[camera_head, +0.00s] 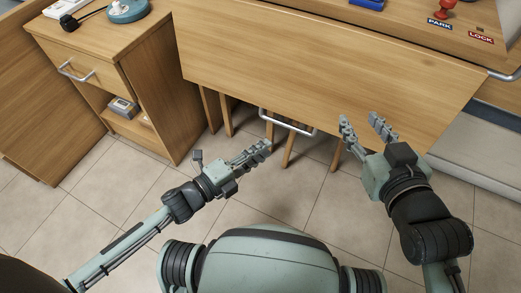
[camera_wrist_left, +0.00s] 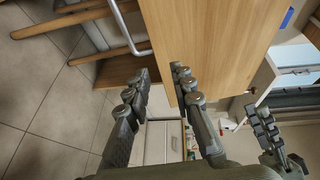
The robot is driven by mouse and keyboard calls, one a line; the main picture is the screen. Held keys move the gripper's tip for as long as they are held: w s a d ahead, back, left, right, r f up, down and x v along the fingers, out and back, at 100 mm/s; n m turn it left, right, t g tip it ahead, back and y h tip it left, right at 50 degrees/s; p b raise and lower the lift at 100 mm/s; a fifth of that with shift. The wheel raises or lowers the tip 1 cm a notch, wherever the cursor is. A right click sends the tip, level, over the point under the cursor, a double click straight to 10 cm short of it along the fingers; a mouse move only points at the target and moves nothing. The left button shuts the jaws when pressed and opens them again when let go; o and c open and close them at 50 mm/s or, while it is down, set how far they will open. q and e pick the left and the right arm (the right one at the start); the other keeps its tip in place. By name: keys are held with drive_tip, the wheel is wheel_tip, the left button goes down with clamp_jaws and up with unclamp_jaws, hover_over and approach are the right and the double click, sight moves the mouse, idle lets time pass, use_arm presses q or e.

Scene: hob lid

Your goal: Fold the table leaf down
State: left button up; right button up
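The table leaf (camera_head: 300,75) is a broad wooden panel across the middle of the head view, joined to the table behind it. I cannot tell its exact angle. It also shows in the left wrist view (camera_wrist_left: 215,40). My left gripper (camera_head: 262,150) is open and empty, in front of and below the leaf's near edge; its fingers (camera_wrist_left: 160,85) are apart in the wrist view. My right gripper (camera_head: 362,122) is open and empty, with its fingertips close to the leaf's near edge. I cannot tell whether either touches. A red knob (camera_head: 445,8) stands near the PARK (camera_head: 439,23) and LOCK (camera_head: 481,37) labels.
A wooden cabinet (camera_head: 140,85) with a drawer handle (camera_head: 76,72) stands at the left. A metal bar (camera_head: 287,124) and wooden legs (camera_head: 288,152) show below the leaf. A light bench-like block (camera_head: 475,150) is at the right. Tiled floor (camera_head: 120,195) is clear in front.

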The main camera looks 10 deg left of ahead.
use_arm(q)
drive_tip(key=shift+o, duration=0.4)
drive_tip(key=f+v, duration=0.1)
drive_tip(key=v, duration=0.6)
drive_tip(key=shift+s+a+r, duration=0.2)
drive_tip(key=shift+r, duration=0.3)
